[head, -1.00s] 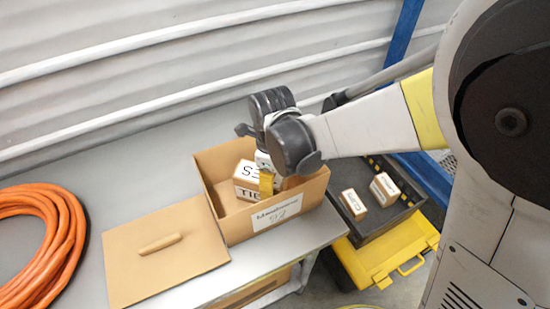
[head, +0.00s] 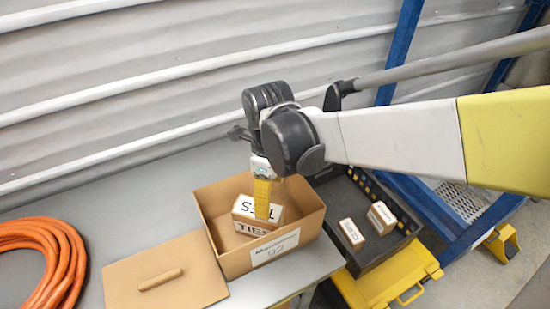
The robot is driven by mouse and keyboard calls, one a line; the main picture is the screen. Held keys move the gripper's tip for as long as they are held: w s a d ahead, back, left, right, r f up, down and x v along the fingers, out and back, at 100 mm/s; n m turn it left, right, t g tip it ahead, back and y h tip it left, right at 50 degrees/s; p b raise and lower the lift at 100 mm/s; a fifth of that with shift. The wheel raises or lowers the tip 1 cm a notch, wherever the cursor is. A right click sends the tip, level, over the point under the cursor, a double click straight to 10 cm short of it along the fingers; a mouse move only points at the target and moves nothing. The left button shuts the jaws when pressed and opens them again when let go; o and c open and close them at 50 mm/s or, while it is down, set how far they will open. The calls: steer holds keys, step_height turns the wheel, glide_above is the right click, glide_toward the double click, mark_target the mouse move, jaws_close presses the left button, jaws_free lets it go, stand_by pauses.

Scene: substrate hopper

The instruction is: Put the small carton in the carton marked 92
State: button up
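The carton marked 92 (head: 233,266) is an open brown box on the grey table, with a white label on its front wall. A small carton (head: 245,226) with white "TIES" labels is inside the box's outline, near its middle. I cannot tell whether it rests on the floor of the box. My gripper (head: 262,200) points down over the box, and its yellow finger overlaps the small carton in the picture. The second finger is hidden, so I cannot tell whether the gripper grips the carton or stands apart from it.
A brown lid with a handle (head: 190,288) lies left of the box. Orange hose (head: 65,262) coils at the far left. A dark tray (head: 387,247) at the right holds two other small cartons (head: 351,233), (head: 381,216), beside a yellow case (head: 385,284). A corrugated wall stands behind.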

steer(key=shift+r, duration=0.9)
steer(key=s+d+r+n+t, duration=0.2)
steer(key=d+n, duration=0.5)
steer(key=s+d+r+n+t, duration=0.2)
steer(key=d+n, duration=0.4)
steer(key=d, duration=0.2)
steer(key=s+d+r+n+t, duration=0.2)
steer(key=d+n+t, duration=0.1)
steer(key=d+n, duration=0.4)
steer(key=shift+s+d+r+n, duration=0.15)
steer(key=shift+d+r+n, duration=0.2)
steer(key=shift+d, duration=0.4)
